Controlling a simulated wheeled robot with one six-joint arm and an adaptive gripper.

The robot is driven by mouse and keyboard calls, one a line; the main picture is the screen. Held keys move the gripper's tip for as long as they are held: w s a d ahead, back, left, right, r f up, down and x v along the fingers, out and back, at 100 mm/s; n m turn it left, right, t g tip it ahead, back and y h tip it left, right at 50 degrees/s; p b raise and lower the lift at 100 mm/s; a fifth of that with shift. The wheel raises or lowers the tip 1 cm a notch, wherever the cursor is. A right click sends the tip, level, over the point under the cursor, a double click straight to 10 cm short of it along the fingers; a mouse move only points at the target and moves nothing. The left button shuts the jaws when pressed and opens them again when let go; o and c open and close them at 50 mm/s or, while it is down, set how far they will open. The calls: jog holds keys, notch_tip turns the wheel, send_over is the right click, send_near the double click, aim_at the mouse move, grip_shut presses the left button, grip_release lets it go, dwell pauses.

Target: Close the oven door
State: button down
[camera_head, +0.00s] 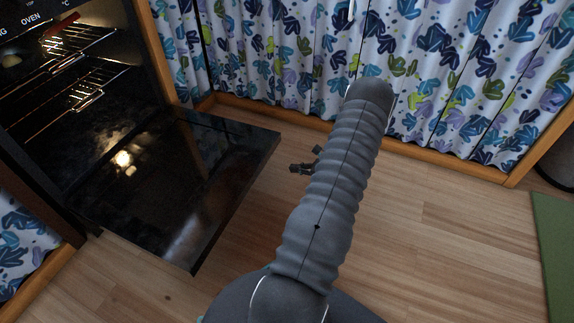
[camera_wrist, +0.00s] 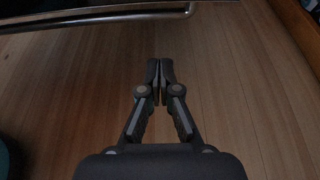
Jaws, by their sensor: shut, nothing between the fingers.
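The oven (camera_head: 75,100) stands at the left in the head view, with wire racks inside. Its black glossy door (camera_head: 185,180) is folded down, open and about level, reaching out over the floor. My gripper (camera_head: 302,168) is partly hidden behind my grey arm, to the right of the door's outer edge and apart from it. In the wrist view my gripper (camera_wrist: 159,72) is shut and empty above the wooden floor. A metal bar, seemingly the door handle (camera_wrist: 110,16), crosses the top of that view beyond the fingertips, along a dark edge.
Cabinets with leaf-patterned curtains (camera_head: 450,70) and a wooden base rail (camera_head: 440,163) run along the back. Wooden floor (camera_head: 430,240) is clear to the right of the door. A green mat or panel (camera_head: 553,250) lies at the right edge.

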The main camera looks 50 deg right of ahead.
jog(key=x, duration=0.9)
jog(key=shift+w+r, duration=0.1)
jog(key=shift+r, duration=1.85)
jog(key=shift+r, duration=0.15)
